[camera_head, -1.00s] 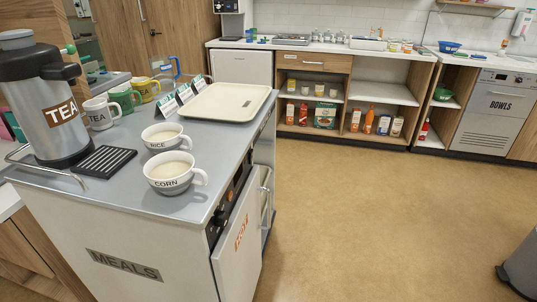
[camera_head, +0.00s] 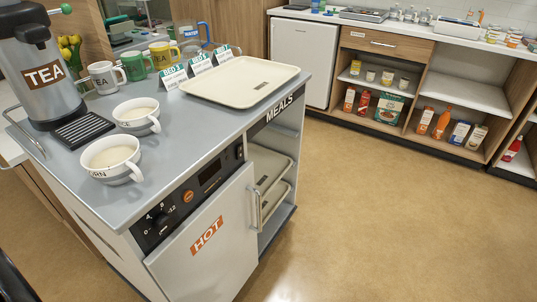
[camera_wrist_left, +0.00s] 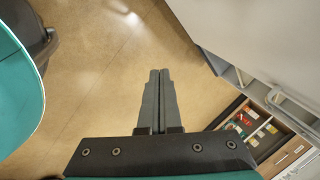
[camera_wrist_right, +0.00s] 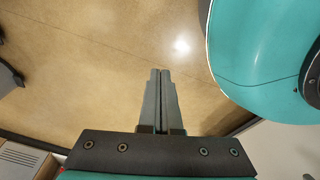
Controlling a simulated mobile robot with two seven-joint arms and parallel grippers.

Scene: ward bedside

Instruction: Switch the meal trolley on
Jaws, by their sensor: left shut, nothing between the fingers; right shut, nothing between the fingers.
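The meal trolley (camera_head: 220,105) stands at the left of the head view, with a grey top and a shut door (camera_head: 207,245) marked HOT. Its black control panel (camera_head: 185,198) faces me above the door. On the panel are a dial (camera_head: 160,220) with marks around it, an orange button (camera_head: 188,196), a dark display (camera_head: 210,173) and another knob (camera_head: 239,152). The dial's exact setting is too small to tell. My left gripper (camera_wrist_left: 159,75) is shut and empty above the floor, with the trolley at the right of its view. My right gripper (camera_wrist_right: 160,75) is shut and empty above the floor.
A counter with shelves (camera_head: 400,40) runs along the back. The floor (camera_head: 400,220) at the right is clear.

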